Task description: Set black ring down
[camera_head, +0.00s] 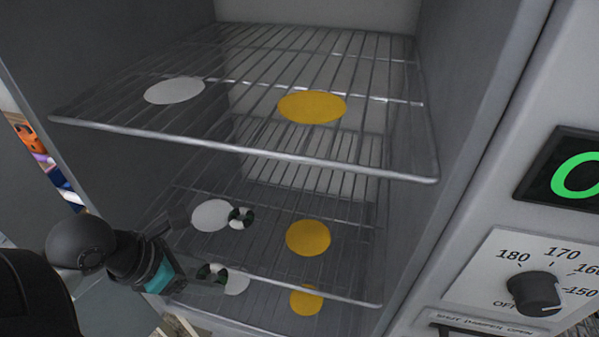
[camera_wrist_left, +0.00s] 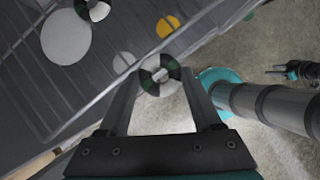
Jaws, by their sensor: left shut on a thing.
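My left gripper (camera_head: 214,277) reaches in from the left, at the lower rack of the cabinet. Its two fingers (camera_wrist_left: 163,90) are closed on a ring with black-green and white segments (camera_wrist_left: 160,69), held at the fingertips. In the head view the same held ring (camera_head: 208,271) is partly covered by the finger and lies in front of a white disc (camera_head: 237,283). I cannot tell whether it touches the rack. A similar ring (camera_head: 241,217) is at the right edge of the white disc (camera_head: 211,215) on the middle rack. My right gripper cannot be made out clearly.
The upper rack (camera_head: 245,150) has a white disc (camera_head: 174,90) and a yellow disc (camera_head: 312,106). Yellow discs also show on the middle (camera_head: 308,238) and lower racks (camera_head: 306,299). Cabinet walls flank the racks; a knob (camera_head: 535,292) and display (camera_head: 565,175) are at right.

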